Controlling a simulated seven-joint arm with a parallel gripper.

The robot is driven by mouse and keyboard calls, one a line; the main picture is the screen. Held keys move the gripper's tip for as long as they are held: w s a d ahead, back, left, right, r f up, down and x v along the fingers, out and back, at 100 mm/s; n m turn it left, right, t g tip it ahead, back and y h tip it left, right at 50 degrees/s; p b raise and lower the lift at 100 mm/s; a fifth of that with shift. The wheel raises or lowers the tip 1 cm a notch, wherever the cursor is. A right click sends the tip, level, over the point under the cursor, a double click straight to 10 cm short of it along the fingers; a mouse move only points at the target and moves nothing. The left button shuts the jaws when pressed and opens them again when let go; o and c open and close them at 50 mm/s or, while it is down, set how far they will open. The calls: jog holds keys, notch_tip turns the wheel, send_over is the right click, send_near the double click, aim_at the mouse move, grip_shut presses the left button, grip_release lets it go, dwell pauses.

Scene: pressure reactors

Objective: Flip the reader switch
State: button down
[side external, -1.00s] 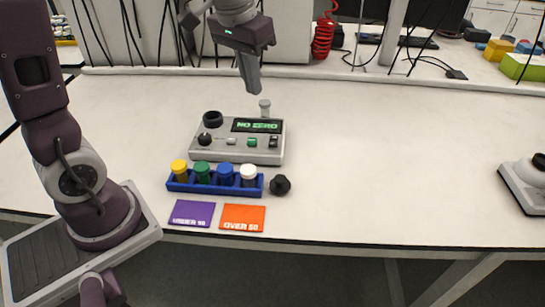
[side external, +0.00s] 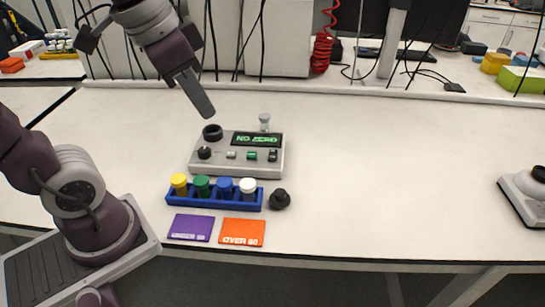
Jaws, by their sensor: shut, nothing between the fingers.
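The reader (side external: 236,169) is a grey box on the white table, with a dark display (side external: 256,140) reading "NO ZERO" in green. Its front panel has a black knob (side external: 204,153), a small grey button, a green button (side external: 252,156) and a dark rocker switch (side external: 273,155) at the right. A black round port (side external: 212,132) stands at its back left. My gripper (side external: 207,112) is shut and empty, tilted in the air above and behind the reader's left side, apart from it.
A blue rack (side external: 214,199) holds several vials with coloured caps in front of the reader. A black cap (side external: 279,199) sits right of it. Purple (side external: 191,228) and orange (side external: 242,232) cards lie in front. A small clear vial (side external: 265,121) stands behind the reader. The table's right side is mostly clear.

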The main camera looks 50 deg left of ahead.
jog(key=w+a+f+m+g, duration=0.1)
jog(key=w+a+f+m, duration=0.1)
jog(key=w, duration=0.5)
jog(key=w+a+f+m+g, duration=0.1)
jog(key=w+a+m+g, duration=0.1)
jog(key=w, duration=0.4)
jog(key=m+g, duration=0.1)
jog(key=m, duration=0.2)
send_over(272, 157)
notch_tip(272, 157, down, 7)
jog(key=shift+w, duration=0.15)
notch_tip(272, 157, down, 14)
jog(key=shift+d+f, duration=0.1)
jog(key=shift+f, duration=0.1)
